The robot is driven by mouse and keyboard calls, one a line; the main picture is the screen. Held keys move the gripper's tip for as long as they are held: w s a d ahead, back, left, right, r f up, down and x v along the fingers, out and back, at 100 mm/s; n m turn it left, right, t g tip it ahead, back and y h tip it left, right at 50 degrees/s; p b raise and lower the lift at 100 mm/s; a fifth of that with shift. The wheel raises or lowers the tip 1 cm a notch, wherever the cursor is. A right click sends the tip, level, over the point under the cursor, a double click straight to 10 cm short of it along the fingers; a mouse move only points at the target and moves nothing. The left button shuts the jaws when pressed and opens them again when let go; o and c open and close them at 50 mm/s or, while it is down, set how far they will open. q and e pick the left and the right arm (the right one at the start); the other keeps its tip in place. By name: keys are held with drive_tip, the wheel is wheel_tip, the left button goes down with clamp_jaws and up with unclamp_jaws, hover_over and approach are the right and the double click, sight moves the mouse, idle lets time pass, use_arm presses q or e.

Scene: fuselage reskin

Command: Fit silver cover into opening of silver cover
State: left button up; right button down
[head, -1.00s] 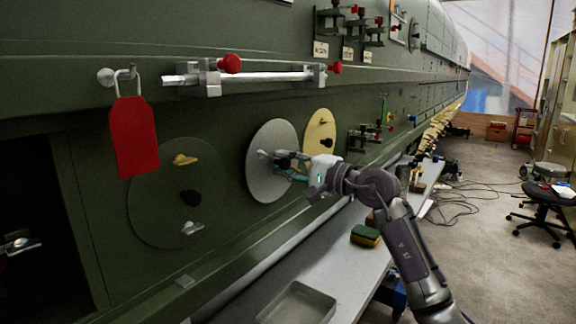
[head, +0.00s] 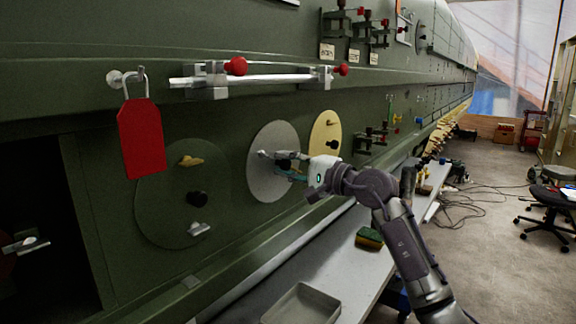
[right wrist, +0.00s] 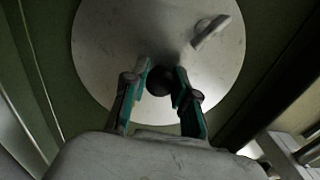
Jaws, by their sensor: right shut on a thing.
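The silver cover (head: 272,180) is a round disc at the green fuselage side in the head view, between a green cover and a yellow cover. My right gripper (head: 290,163) is in front of it, shut on its dark knob. In the right wrist view the silver cover (right wrist: 110,50) fills the upper middle, with a metal latch (right wrist: 211,32) at its upper right. The right gripper's fingers (right wrist: 161,85) sit on both sides of the dark round knob (right wrist: 160,80). The opening is not visible behind the disc; whether the disc is seated I cannot tell. My left gripper is out of view.
The green cover (head: 165,215) is left, the yellow cover (head: 317,134) right. A red tag (head: 140,140) hangs at upper left, and a rail with red knobs (head: 250,80) runs above. Below, a bench holds a grey tray (head: 302,306) and a sponge (head: 369,238).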

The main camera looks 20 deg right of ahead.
drive_tip(key=shift+r, duration=0.1)
drive_tip(key=c, duration=0.8)
unclamp_jaws()
drive_tip(key=shift+a, duration=0.1)
drive_tip(key=shift+f, duration=0.2)
drive_tip(key=shift+b+v, duration=1.1)
drive_tip(key=shift+v, duration=0.95)
drive_tip(key=shift+s+d, duration=0.35)
